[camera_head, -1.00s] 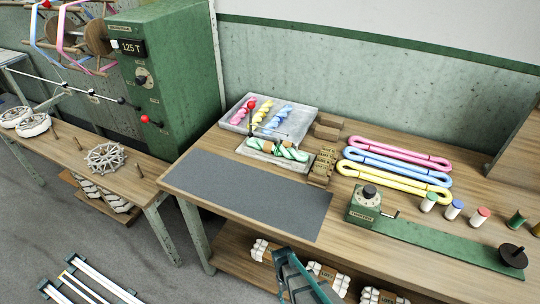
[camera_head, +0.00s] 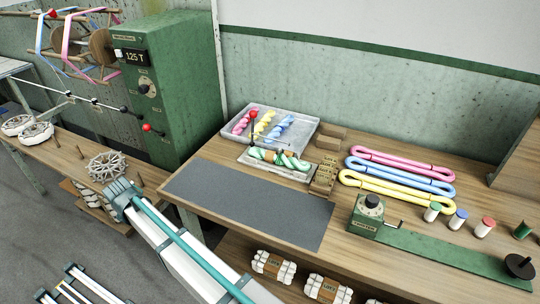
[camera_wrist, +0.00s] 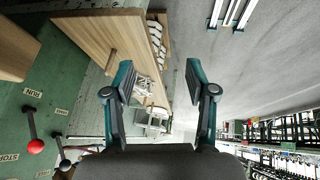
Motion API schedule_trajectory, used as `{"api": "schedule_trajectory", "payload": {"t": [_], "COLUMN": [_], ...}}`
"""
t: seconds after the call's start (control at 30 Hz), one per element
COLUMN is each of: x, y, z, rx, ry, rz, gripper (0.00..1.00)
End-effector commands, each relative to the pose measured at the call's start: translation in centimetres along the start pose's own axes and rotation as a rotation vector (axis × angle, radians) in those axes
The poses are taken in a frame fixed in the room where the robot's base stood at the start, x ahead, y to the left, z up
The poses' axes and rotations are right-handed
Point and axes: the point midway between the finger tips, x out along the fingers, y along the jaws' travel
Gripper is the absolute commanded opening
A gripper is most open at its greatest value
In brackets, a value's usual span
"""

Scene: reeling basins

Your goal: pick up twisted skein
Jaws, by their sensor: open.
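A green-and-white twisted skein (camera_head: 278,159) with a tan band lies on a pale plate (camera_head: 249,160) on the bench, below a red-knobbed lever. Behind it, a grey tray (camera_head: 313,121) holds pink (camera_head: 243,121), yellow (camera_head: 263,124) and blue (camera_head: 281,129) twisted skeins. My gripper (camera_wrist: 161,82) is open and empty in the wrist view, its two fingers wide apart. No twisted skein shows in the wrist view. In the head view my arm crosses the bottom left, well away from the skeins.
A bare grey mat (camera_head: 250,203) lies in front of the plate. Brown blocks (camera_head: 324,175) stand right of it, then looped skeins (camera_head: 400,171) and a green twister (camera_head: 367,216). A tall green machine cabinet (camera_head: 183,90) stands left; its red-knobbed lever (camera_wrist: 35,146) shows in the wrist view.

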Motion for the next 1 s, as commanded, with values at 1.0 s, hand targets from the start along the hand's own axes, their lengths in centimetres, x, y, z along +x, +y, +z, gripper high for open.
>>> {"api": "schedule_trajectory", "payload": {"t": [1.0], "x": [-19.1], "y": [33.8], "z": [10.6], "rx": [-0.01], "ry": [-0.077], "rz": [-0.13], "gripper": [0.56]}}
